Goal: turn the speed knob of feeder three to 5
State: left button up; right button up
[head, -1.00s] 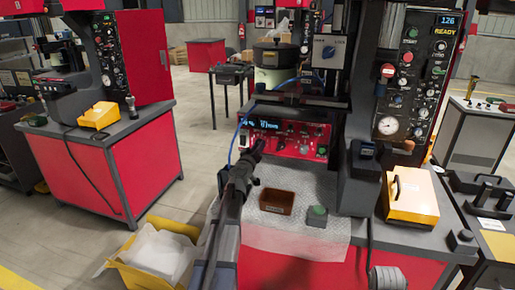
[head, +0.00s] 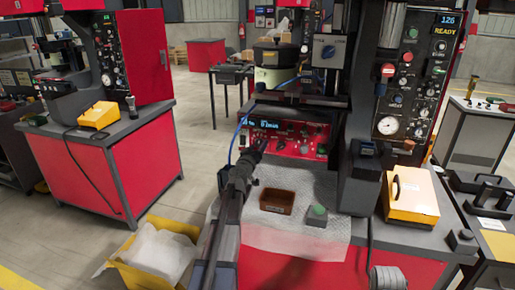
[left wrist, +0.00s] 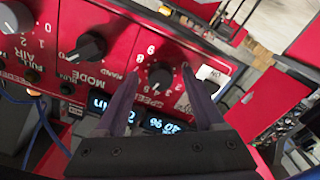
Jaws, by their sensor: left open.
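The red control panel (head: 290,138) stands at the back of the bench in the head view, with a lit blue display and several knobs. In the left wrist view the speed knob (left wrist: 160,78) is dark and round, with white scale digits around it on the red face. Its pointer setting is not clear. My left gripper (head: 261,146) reaches the panel from the front left. In the left wrist view its open fingers (left wrist: 160,73) lie either side of the speed knob; whether they touch it I cannot tell.
A mode knob (left wrist: 88,47) and an air knob (left wrist: 15,17) sit beside the speed knob. The dark press stands right of the panel. A yellow case (head: 410,195) lies farther right.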

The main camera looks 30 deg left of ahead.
pick_arm(q)
jog(key=v, duration=0.7)
jog(key=shift+s, duration=0.4)
jog(key=shift+s+d+f, duration=0.1)
jog(key=shift+d, duration=0.05)
